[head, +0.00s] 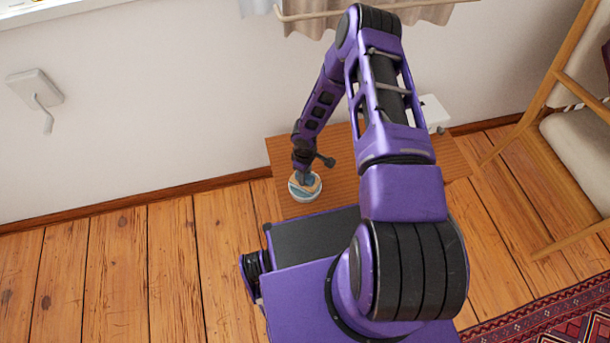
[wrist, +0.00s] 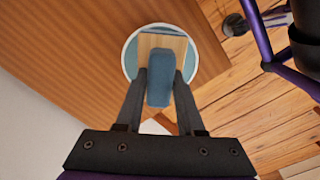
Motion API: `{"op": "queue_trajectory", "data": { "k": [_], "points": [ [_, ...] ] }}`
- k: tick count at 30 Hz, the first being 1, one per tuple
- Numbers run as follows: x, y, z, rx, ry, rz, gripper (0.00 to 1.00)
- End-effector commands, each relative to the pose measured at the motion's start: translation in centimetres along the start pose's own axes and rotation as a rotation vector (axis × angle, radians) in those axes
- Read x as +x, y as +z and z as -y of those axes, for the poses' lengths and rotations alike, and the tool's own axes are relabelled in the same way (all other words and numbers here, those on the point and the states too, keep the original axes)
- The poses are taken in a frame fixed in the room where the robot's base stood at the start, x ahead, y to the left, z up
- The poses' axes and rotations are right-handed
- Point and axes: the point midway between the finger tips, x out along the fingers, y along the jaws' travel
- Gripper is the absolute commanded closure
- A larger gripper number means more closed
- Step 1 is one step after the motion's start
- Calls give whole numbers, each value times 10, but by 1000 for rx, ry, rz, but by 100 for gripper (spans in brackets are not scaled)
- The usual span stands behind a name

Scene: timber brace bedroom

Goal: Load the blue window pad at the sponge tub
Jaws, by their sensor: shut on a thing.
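My gripper (wrist: 160,82) is shut on the blue window pad (wrist: 160,92), which lies between its two fingers. The sponge tub (wrist: 128,48) is a round tub with a white rim and blue-teal inside, holding a tan sponge (wrist: 179,42). The pad's far end overlaps the sponge in the wrist view; I cannot tell whether they touch. In the head view the tub (head: 303,199) stands near the front left of a wooden table. My gripper (head: 303,176) points down at it there, hiding part of its inside.
The wooden table (head: 345,180) has bare wood right of the tub. A white object (head: 434,112) sits at its back right. A wall (head: 170,110) with a curtain (head: 325,18) is behind. A wooden chair (head: 580,150) stands right, and a red patterned rug (head: 540,325) lies front right.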

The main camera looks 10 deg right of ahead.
Motion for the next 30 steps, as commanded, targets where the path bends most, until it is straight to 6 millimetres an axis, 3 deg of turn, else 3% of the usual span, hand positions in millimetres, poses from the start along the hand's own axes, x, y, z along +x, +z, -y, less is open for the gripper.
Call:
{"op": "queue_trajectory", "data": {
  "k": [15,30],
  "points": [
    [0,0,-1,1,1,0,100],
    [-40,0,0,-1,1,-1,100]
  ]
}}
